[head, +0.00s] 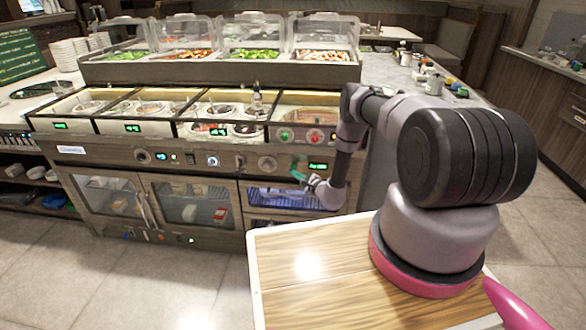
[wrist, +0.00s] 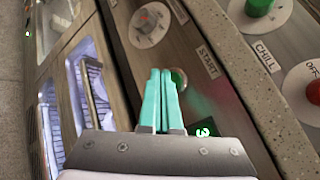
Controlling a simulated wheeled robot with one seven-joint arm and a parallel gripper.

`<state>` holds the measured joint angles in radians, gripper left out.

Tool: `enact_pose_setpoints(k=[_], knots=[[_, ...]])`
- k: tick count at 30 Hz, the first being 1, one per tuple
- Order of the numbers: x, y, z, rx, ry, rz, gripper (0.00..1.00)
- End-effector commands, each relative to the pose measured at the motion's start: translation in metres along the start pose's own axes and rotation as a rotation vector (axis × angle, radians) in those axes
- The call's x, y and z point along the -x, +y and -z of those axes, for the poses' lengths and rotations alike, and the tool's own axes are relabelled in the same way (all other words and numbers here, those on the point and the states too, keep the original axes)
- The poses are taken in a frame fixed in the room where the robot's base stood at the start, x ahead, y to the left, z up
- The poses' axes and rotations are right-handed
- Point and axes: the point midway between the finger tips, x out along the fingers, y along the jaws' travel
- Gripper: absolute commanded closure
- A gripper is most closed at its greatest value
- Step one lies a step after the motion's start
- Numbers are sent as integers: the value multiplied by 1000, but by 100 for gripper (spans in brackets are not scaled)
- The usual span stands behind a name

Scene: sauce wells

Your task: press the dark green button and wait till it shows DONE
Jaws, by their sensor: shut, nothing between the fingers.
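The dark green button (wrist: 179,79) shows in the wrist view on the brown front panel, beside the START label (wrist: 208,62). It is partly covered by my fingers. My gripper (wrist: 161,73) is shut and empty, its teal fingertips just at the left of the button; I cannot tell whether they touch it. In the head view my gripper (head: 298,175) is at the counter's front panel and hides the button. A small display (head: 317,166) is lit green right of the gripper; in the wrist view its green character (wrist: 203,132) is partly hidden and not clearly readable.
A grey dial (wrist: 150,25) is left of the button. A green knob (head: 284,134) labelled CHILL and a red knob (head: 315,135) labelled OFF sit on the ledge above. Sauce wells (head: 150,108) lie left. A lit compartment (head: 285,196) is below.

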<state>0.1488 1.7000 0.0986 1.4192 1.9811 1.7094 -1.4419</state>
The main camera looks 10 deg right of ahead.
Motion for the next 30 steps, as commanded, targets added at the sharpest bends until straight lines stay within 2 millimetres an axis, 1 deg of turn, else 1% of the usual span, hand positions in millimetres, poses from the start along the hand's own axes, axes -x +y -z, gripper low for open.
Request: enact_pose_setpoints(k=[14, 30], knots=[[-6, -5, 4, 1, 0, 1, 100], [-8, -6, 5, 0, 0, 1, 100]])
